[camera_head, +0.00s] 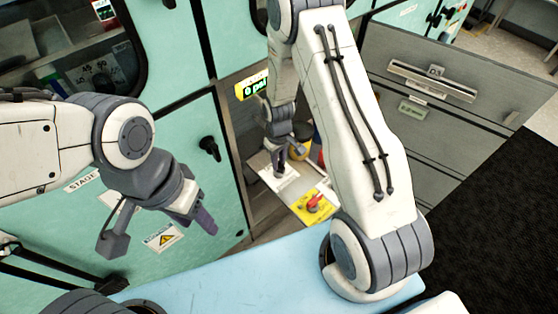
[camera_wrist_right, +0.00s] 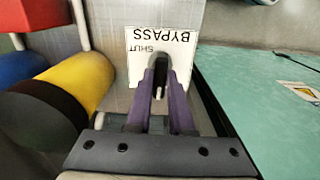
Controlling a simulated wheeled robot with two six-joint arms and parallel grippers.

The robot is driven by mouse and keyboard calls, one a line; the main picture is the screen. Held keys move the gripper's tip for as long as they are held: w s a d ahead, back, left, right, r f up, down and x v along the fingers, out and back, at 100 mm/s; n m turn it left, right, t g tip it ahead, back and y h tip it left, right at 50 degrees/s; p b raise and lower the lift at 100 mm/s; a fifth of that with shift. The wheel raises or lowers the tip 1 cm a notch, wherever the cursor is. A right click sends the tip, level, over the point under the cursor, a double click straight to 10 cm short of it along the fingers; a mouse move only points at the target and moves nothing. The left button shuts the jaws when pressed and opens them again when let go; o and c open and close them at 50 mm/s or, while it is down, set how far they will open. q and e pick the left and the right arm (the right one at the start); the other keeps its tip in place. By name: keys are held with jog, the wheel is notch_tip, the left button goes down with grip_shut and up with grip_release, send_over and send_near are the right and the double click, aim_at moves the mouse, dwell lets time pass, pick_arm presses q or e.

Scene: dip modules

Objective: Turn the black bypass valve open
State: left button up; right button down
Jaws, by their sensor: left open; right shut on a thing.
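The black bypass valve handle (camera_wrist_right: 159,62) shows in the right wrist view on a white plate (camera_wrist_right: 136,50) marked "BYPASS" and "SHUT", upside down in this view. My right gripper (camera_wrist_right: 160,80) is shut on the handle, one purple finger on each side. The fingers hide much of the handle. In the head view my right gripper (camera_head: 279,170) reaches down to the white plate (camera_head: 283,189) inside a recess, and I cannot make out the handle there. My left gripper (camera_head: 205,220) is open and empty, in front of the teal cabinet at the left.
A red valve handle on a yellow plate (camera_head: 326,203) sits near the white plate. A yellow cylinder (camera_wrist_right: 82,78) with a black end and a red part (camera_wrist_right: 18,68) stand beside the right gripper. A teal panel (camera_wrist_right: 262,95) lies on its other side. A green-lit display (camera_head: 256,88) is above.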

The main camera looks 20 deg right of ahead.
jog(key=shift+n, duration=0.3)
jog(key=c, duration=0.8)
grip_release()
jog(key=shift+r, duration=0.1)
notch_tip(320, 180, up, 10)
jog(key=shift+r, duration=0.15)
